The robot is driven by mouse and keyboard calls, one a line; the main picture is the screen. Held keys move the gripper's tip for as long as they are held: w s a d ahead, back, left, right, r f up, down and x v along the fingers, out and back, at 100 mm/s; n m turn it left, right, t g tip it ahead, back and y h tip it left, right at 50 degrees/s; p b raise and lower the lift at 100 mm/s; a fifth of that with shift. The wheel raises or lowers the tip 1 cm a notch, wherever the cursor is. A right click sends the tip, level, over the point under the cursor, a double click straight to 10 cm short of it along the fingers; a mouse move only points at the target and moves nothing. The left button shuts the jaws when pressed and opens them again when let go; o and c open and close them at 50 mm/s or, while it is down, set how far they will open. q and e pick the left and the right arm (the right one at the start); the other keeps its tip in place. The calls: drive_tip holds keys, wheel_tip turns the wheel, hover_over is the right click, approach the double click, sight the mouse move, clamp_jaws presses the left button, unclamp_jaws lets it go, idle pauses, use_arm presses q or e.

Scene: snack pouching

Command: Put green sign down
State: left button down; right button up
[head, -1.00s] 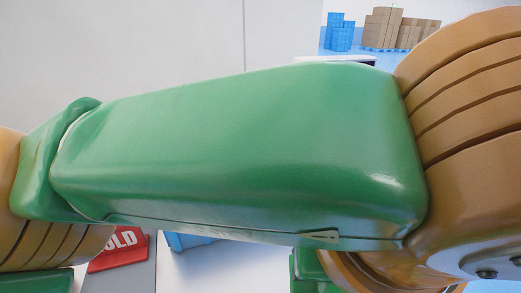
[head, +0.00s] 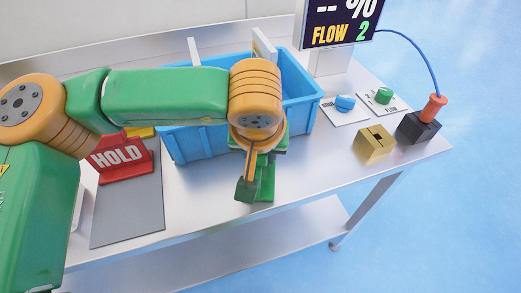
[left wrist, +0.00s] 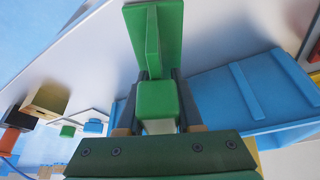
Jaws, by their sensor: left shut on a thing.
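The green sign (head: 265,190) is at the front side of the table, in front of the blue bin. In the left wrist view the green sign (left wrist: 173,40) shows a flat plate with an upright part seen edge-on; no lettering is visible. My left gripper (head: 253,172) is shut on the sign's upright part. The left gripper's fingers (left wrist: 157,92) lie on either side of it. Whether the sign touches the tabletop is hard to tell. My right gripper is not in view.
A blue bin (head: 192,143) stands behind the sign. Knobs, a brass block (head: 374,142) and a black block (head: 417,129) are on the right. Bare metal tabletop (head: 310,165) lies between.

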use_arm(q)
drive_tip(key=shift+f+b, duration=0.25)
drive_tip(key=shift+b, duration=0.05)
drive_tip(key=c, duration=0.6)
unclamp_jaws()
drive_tip(key=shift+r, duration=0.1)
drive_tip(key=p+v, duration=0.1)
drive_tip(key=v, duration=1.1)
drive_tip(key=shift+r, duration=0.25)
